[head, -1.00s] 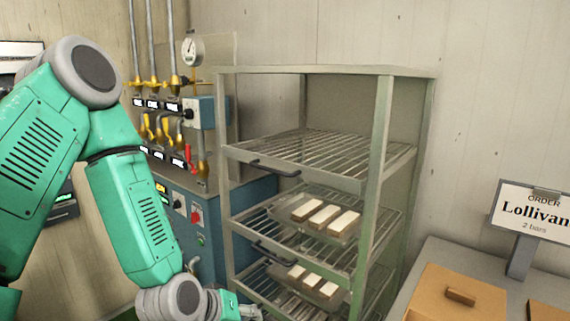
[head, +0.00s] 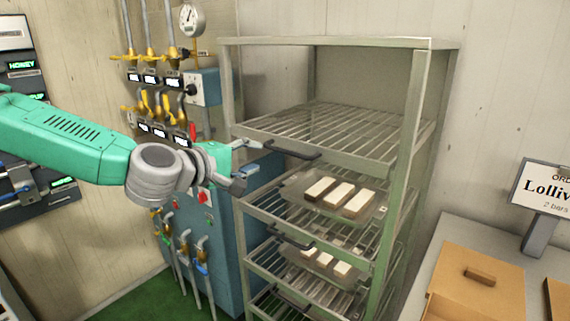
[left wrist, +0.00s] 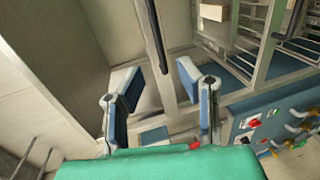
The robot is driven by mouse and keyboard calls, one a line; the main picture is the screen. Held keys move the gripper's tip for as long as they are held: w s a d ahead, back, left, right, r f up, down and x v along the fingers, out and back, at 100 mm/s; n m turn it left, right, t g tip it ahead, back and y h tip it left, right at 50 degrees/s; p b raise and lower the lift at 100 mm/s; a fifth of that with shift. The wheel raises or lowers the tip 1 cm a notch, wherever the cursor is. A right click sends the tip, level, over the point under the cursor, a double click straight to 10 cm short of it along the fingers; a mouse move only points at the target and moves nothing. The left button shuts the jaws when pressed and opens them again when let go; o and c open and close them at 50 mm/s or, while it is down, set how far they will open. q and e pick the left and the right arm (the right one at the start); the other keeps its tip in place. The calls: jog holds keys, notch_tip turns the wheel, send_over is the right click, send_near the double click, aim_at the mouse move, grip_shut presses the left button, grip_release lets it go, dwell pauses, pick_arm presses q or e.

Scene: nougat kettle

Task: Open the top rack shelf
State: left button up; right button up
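The top rack shelf (head: 345,128) is an empty wire shelf with a dark bar handle (head: 293,152) on its front edge. It sits inside the green-grey metal rack (head: 400,150). My left gripper (head: 246,165) is open and empty, just left of the handle, with its fingers pointing toward it. In the left wrist view the two blue-padded fingers (left wrist: 158,82) are spread apart. The dark handle (left wrist: 155,38) shows beyond the gap between them, and I see no contact. My right gripper is not in view.
Lower shelves hold trays (head: 356,213) of white-and-brown bars. A blue cabinet (head: 222,240) with pipes and valves stands left of the rack, behind my left arm. A counter at right holds an order sign (head: 540,188) and a tan box (head: 480,290).

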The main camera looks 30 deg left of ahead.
aim_at(281, 149)
pick_arm(q)
jog(key=x, duration=0.3)
jog(key=d+x, duration=0.1)
jog(key=x, duration=0.6)
jog(key=shift+d+r, duration=0.15)
jog(key=shift+d, duration=0.15)
jog(key=shift+w+a, duration=0.1)
jog(key=shift+w, duration=0.15)
jog(key=shift+w+a, duration=0.15)
jog(key=shift+a, duration=0.2)
jog(key=shift+a+f, duration=0.2)
jog(key=shift+a, duration=0.25)
jog(key=shift+a+f, duration=0.2)
jog(key=shift+a, duration=0.25)
jog(key=shift+d, duration=0.1)
jog(key=c, duration=0.4)
jog(key=shift+d, duration=0.3)
grip_shut()
jog(key=shift+d+r, duration=0.15)
jog(key=shift+d, duration=0.45)
jog(key=shift+o, duration=2)
grip_release()
jog(key=shift+a, duration=0.55)
jog(key=v, duration=0.7)
jog(key=shift+d, duration=0.35)
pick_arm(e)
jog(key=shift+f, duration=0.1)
